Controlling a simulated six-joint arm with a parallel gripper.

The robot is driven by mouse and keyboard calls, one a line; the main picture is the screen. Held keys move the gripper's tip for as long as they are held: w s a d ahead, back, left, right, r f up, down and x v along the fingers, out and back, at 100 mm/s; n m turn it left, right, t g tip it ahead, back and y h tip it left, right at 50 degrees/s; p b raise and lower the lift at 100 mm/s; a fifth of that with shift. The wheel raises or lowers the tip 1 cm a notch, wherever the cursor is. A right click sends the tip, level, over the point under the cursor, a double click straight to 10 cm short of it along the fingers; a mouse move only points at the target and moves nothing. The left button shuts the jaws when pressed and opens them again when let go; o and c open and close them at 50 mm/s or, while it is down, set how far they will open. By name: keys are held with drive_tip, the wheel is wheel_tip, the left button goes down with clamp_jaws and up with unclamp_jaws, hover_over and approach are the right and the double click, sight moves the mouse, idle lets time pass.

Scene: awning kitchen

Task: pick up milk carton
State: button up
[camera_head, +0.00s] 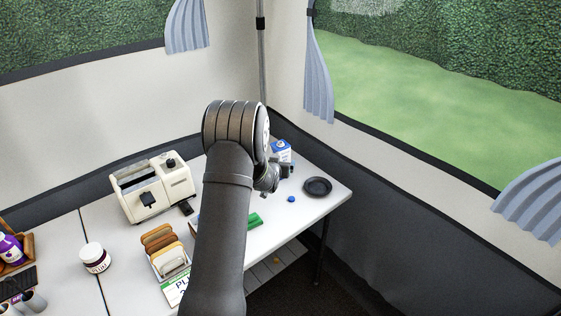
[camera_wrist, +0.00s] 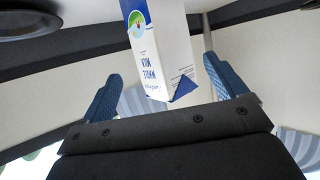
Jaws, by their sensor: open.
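The milk carton (camera_head: 282,146) is white and blue and stands upright near the far right corner of the table, partly hidden by my gripper. In the wrist view, which is upside down, the carton (camera_wrist: 160,45) shows its printed side and blue folded top. My gripper (camera_head: 284,170) is open beside the carton, on its near side. In the wrist view, the two blue finger pads of my gripper (camera_wrist: 165,70) stand wide apart, with the carton showing between them. A gap shows on each side; I cannot tell how deep the carton sits between them.
A dark round plate (camera_head: 317,186) lies right of the carton, with a small blue cap (camera_head: 291,199) near it. A cream toaster (camera_head: 155,187), a rack of bread slices (camera_head: 165,250) and a lidded jar (camera_head: 95,257) stand left of my arm. A green item (camera_head: 250,219) is partly hidden behind my arm.

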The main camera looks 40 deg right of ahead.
drive_tip(key=shift+a+f+x, duration=0.1)
drive_tip(key=shift+x, duration=1.25)
drive_tip(key=shift+a+f+x, duration=0.1)
drive_tip(key=shift+f+x, duration=0.05)
drive_tip(key=shift+x, duration=1.2)
drive_tip(key=shift+w, duration=0.1)
drive_tip(key=shift+c, duration=0.4)
drive_tip(key=c, duration=1.1)
